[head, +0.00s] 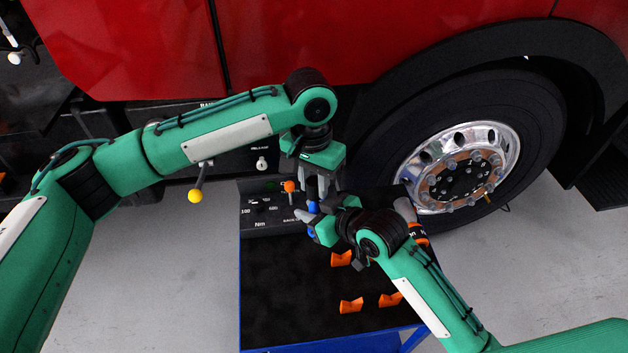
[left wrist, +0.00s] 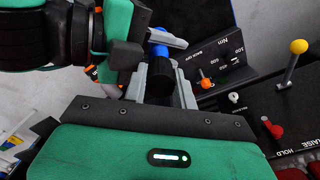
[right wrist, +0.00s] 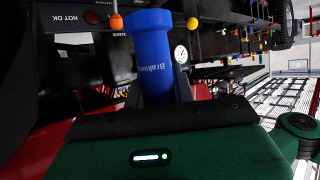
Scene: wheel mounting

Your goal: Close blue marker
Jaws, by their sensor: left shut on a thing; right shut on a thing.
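The blue marker (right wrist: 152,55), a blue cylinder with a wider end and white lettering, is held in my right gripper (head: 322,226). Its blue also shows in the head view (head: 312,207), just below my left gripper (head: 320,184). My left gripper points down and is shut on a black cylindrical piece (left wrist: 160,75), which looks like the marker's cap. In the left wrist view blue (left wrist: 156,50) shows right beyond the black piece, in line with it. I cannot tell whether the two parts touch or how far they overlap. My right gripper's fingers partly hide the marker.
Below the grippers is a dark-topped cart (head: 275,292) with several orange pieces (head: 351,305) on it. A control panel (head: 262,212) with an orange-topped lever (head: 290,186) stands close to the left. The truck wheel (head: 462,168) is at right. A yellow-knobbed lever (head: 195,195) sticks out left.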

